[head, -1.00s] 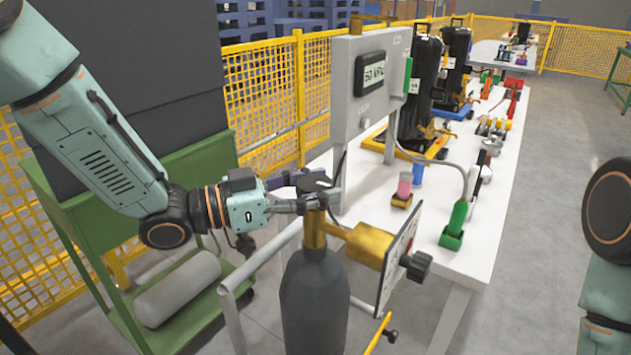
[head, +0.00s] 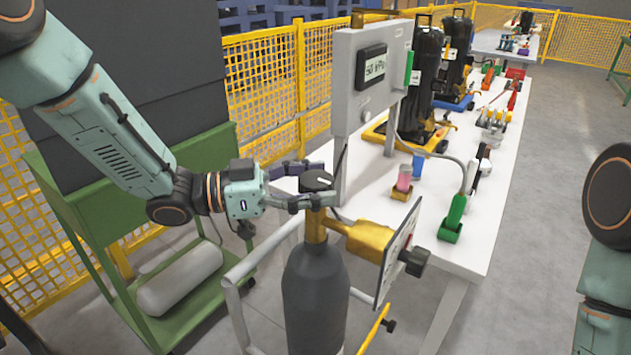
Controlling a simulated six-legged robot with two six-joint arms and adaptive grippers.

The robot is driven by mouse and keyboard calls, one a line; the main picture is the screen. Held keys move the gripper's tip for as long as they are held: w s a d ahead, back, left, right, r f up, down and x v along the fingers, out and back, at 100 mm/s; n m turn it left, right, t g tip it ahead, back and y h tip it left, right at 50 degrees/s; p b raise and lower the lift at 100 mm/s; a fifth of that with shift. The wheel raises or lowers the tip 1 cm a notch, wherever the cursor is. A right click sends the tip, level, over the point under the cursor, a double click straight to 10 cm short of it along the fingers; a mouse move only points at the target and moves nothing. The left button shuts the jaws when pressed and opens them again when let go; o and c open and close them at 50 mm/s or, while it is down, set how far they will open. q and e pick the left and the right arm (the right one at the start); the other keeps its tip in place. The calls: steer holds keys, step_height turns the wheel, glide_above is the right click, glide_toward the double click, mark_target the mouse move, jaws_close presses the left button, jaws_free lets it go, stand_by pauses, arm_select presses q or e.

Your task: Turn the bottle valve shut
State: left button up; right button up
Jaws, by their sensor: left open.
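The dark gas bottle (head: 315,298) stands upright in a trolley in the middle of the head view. Its brass neck (head: 316,228) carries a black round valve knob (head: 317,181) on top. My left gripper (head: 312,184) comes in from the left with its fingers apart, one on the far side and one on the near side of the knob. I cannot tell whether either finger touches it. A brass regulator (head: 368,240) with a plate and a black knob sticks out to the right of the neck. My right arm shows at the right edge; its gripper is out of view.
A grey box with a "50 kPa" display (head: 372,68) stands behind the bottle at the table's near end. The white table (head: 480,240) holds several tools and a green-handled item (head: 453,217). A green cart (head: 190,310) stands left.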

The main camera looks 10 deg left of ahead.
arm_select(q)
steer(key=shift+d, duration=0.15)
steer(key=v, duration=1.2)
stand_by(0.3)
steer(key=shift+f, duration=0.1)
stand_by(0.3)
